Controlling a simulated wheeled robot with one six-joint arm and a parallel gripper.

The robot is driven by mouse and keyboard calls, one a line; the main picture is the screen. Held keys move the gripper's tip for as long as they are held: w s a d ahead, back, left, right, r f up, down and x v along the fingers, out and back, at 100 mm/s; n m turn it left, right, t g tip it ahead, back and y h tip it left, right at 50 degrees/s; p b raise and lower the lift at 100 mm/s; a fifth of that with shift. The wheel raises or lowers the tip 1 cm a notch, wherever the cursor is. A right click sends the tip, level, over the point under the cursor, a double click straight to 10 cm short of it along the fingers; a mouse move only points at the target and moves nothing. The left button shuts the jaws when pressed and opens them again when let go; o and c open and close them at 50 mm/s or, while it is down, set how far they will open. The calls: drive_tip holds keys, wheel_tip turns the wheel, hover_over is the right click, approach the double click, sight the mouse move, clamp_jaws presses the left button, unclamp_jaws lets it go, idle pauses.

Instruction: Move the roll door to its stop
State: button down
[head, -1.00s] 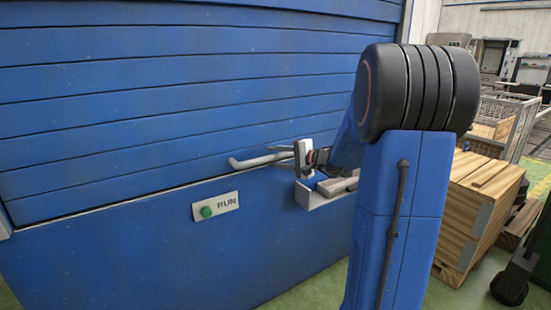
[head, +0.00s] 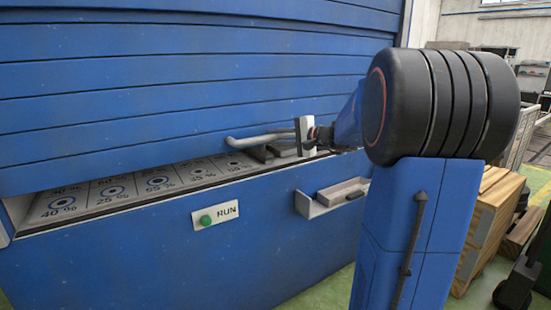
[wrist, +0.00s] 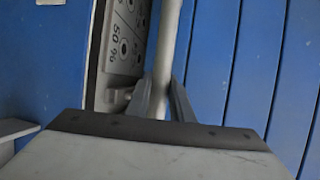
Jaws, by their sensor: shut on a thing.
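The blue slatted roll door (head: 190,85) fills the upper left of the head view. Its lower edge stands a little above the blue front panel, leaving a low gap. A grey bar handle (head: 258,139) runs along the door's lower part; it also shows in the wrist view (wrist: 167,45), running up between the fingers. My gripper (head: 304,135) is shut on the handle near its right end. In the wrist view my gripper (wrist: 164,100) has one finger on each side of the bar. The blue door slats (wrist: 250,60) lie to the right there.
Behind the gap lies a grey plate (head: 120,188) with marked percent targets. Below are a RUN sign with a green button (head: 206,220) and a small grey tray (head: 325,200) holding a block. Wooden crates (head: 490,225) stand at right.

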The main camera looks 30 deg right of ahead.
approach(261, 39)
drive_tip(key=x, duration=0.4)
drive_tip(key=shift+a+r, duration=0.1)
drive_tip(key=c, duration=1.6)
unclamp_jaws()
drive_tip(key=shift+o, duration=0.2)
drive_tip(key=v, duration=1.7)
drive_tip(key=shift+r, duration=0.15)
drive_tip(key=shift+s, duration=0.1)
